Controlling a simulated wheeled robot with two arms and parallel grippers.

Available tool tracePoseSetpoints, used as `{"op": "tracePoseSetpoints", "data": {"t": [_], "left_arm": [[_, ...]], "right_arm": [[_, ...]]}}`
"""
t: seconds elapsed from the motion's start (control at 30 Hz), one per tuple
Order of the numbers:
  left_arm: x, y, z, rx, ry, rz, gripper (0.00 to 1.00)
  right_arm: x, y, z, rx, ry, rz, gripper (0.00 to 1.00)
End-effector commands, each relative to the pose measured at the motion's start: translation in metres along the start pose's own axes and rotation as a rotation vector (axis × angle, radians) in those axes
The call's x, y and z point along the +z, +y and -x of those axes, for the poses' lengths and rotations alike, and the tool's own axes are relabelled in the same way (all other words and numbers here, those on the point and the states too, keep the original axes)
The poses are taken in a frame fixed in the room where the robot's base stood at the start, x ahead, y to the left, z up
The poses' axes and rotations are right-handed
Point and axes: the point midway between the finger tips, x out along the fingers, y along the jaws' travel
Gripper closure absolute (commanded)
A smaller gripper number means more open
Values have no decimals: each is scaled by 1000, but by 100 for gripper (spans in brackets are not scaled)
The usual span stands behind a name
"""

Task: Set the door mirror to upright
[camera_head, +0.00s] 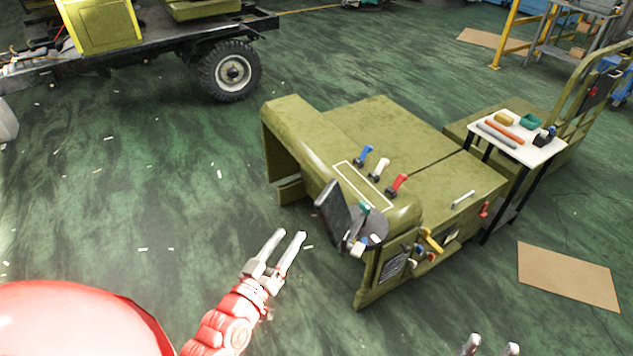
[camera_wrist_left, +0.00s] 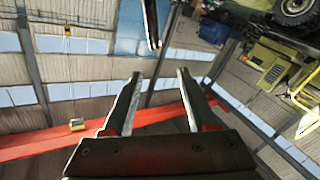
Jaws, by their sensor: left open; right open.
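The door mirror, a dark rectangular panel (camera_head: 331,207), stands tilted at the near left corner of the olive chassis body (camera_head: 385,140), beside a round grey plate (camera_head: 374,226). My left gripper (camera_head: 288,236) is open and empty, below and left of the mirror and apart from it. In the left wrist view its two fingers (camera_wrist_left: 158,76) are spread with nothing between them. A dark narrow piece (camera_wrist_left: 151,22) shows beyond the fingertips there; I cannot tell whether it is the mirror. My right gripper (camera_head: 492,346) is open at the bottom edge, only its fingertips showing.
Blue, white and red levers (camera_head: 379,170) stand on top of the body. Yellow and other handles (camera_head: 431,240) stick out of its near side. A small white table (camera_head: 513,140) with tools stands right. Cardboard (camera_head: 568,277) lies on the floor. The green floor at left is mostly clear.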

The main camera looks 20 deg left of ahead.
Motion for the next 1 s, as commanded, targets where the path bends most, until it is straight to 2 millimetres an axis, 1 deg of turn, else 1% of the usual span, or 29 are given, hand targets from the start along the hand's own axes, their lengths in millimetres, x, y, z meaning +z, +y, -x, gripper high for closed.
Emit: {"op": "tracePoseSetpoints", "data": {"t": [0.03,0.1,0.23,0.37,0.53,0.6,0.73,0.8,1.0], "left_arm": [[3,6,1,9,-27,5,43],[7,9,0,18,-42,10,43],[9,10,-5,23,-41,7,43],[9,10,-15,25,-35,5,43],[10,9,-29,21,-36,12,43],[12,8,-40,24,-35,6,43],[13,10,-58,23,-34,11,43],[4,13,-74,22,-38,12,43],[7,14,-116,20,-41,14,43]], "right_arm": [[0,0,-4,0,0,0,50],[0,0,-2,0,0,0,50],[1,0,4,0,0,0,50],[2,0,11,0,0,0,50],[4,-1,20,0,0,0,50],[5,-2,30,0,0,0,50],[7,-2,42,0,0,0,50],[4,-1,25,0,0,0,50],[1,0,8,0,0,0,50]]}}
